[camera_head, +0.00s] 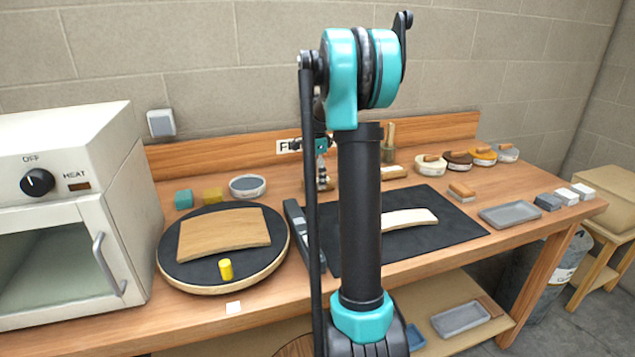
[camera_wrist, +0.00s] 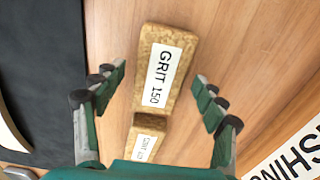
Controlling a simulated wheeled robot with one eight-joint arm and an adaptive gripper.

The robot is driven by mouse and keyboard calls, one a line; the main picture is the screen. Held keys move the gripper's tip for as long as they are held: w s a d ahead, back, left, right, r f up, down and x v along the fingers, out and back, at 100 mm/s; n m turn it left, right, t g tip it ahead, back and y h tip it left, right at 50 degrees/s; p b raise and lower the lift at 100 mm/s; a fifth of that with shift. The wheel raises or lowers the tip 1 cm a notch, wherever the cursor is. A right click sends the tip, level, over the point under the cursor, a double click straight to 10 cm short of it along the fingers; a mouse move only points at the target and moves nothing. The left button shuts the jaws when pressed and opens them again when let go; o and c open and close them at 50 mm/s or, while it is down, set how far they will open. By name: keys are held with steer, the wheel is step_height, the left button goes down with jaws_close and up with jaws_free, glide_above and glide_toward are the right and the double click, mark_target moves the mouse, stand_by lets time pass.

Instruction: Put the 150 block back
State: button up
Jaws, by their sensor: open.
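The 150 block (camera_wrist: 151,100) is a tan, cork-like block with a white "GRIT 150" label, seen in the wrist view on the wooden bench top. My gripper (camera_wrist: 160,80) is open, with one finger on each side of the block and a gap to both. A second labelled tan piece (camera_wrist: 148,142) sits against the block's near end; its number is too small to read. In the head view my arm hides most of the gripper. A tan block (camera_head: 393,172) lies behind the black mat there; I cannot tell whether it is the same one.
The black mat (camera_head: 440,232) holds a pale curved strip (camera_head: 408,218). A round turntable (camera_head: 190,283) carries a curved wooden panel (camera_head: 224,233) and a yellow cylinder (camera_head: 225,269). An oven (camera_head: 60,210) stands left. Another small block (camera_head: 461,192) and a grey tray (camera_head: 510,214) are right.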

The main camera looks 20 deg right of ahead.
mark_target(317, 180)
step_height(317, 180, up, 10)
steer(key=shift+a+r, duration=0.2)
steer(key=shift+r, duration=0.05)
steer(key=shift+s+d, duration=0.1)
